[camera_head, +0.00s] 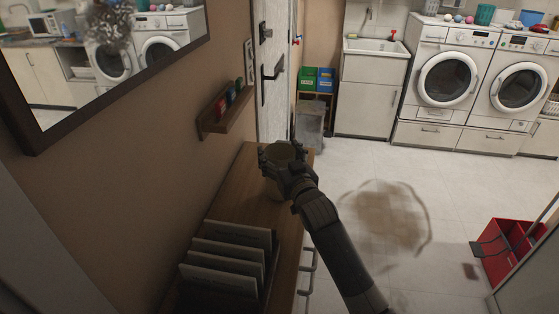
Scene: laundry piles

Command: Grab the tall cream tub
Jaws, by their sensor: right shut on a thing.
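The gripper hides part of the tub's right side. I cannot tell whether its base touches the cabinet top. My left gripper is not in view.
A grey file rack (228,262) stands on the near cabinet top. A small wall shelf (226,110) and a mirror (120,107) are on the left wall. A brown stain (385,215) marks the open floor. A red crate (508,248) sits at the right; washing machines (447,80) stand behind.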

